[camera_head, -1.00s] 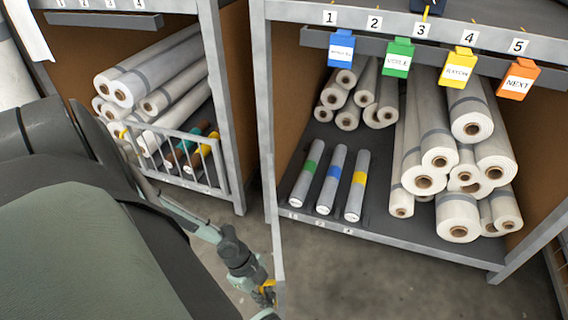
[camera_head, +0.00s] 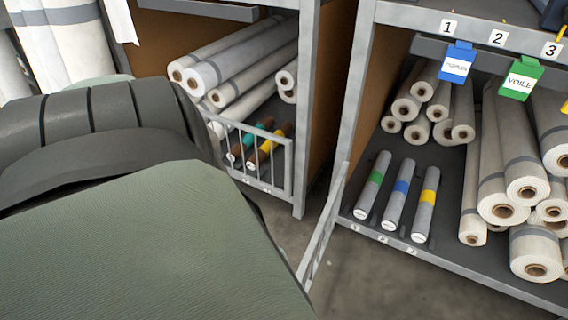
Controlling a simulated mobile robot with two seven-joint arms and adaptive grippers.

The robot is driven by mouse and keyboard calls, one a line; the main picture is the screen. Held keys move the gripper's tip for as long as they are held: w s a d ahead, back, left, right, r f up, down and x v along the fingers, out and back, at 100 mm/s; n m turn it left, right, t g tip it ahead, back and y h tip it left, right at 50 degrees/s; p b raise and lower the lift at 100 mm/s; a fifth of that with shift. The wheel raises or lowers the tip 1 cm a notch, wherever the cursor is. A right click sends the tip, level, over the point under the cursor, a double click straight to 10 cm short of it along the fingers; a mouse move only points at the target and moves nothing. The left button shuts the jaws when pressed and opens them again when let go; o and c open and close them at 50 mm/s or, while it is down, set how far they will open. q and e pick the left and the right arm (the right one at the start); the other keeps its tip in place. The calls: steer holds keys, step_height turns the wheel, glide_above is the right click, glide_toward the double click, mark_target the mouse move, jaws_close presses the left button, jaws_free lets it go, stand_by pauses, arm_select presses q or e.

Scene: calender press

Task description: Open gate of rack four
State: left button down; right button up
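A low grey barred gate (camera_head: 262,160) stands across the front of the left rack (camera_head: 308,110). A second grey barred gate (camera_head: 322,235) is seen nearly edge-on and juts out towards me from the left post of the right rack (camera_head: 357,90). I cannot read which rack is number four. My large green and dark arm covers the lower left and hides the near end of the left rack's gate. Neither gripper shows.
The left rack holds white rolls (camera_head: 240,70) and darker rolls (camera_head: 262,146). The right rack holds white rolls (camera_head: 510,160), three grey rolls with coloured bands (camera_head: 402,195), and blue (camera_head: 458,62) and green (camera_head: 520,78) tags. Floor shows between the racks.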

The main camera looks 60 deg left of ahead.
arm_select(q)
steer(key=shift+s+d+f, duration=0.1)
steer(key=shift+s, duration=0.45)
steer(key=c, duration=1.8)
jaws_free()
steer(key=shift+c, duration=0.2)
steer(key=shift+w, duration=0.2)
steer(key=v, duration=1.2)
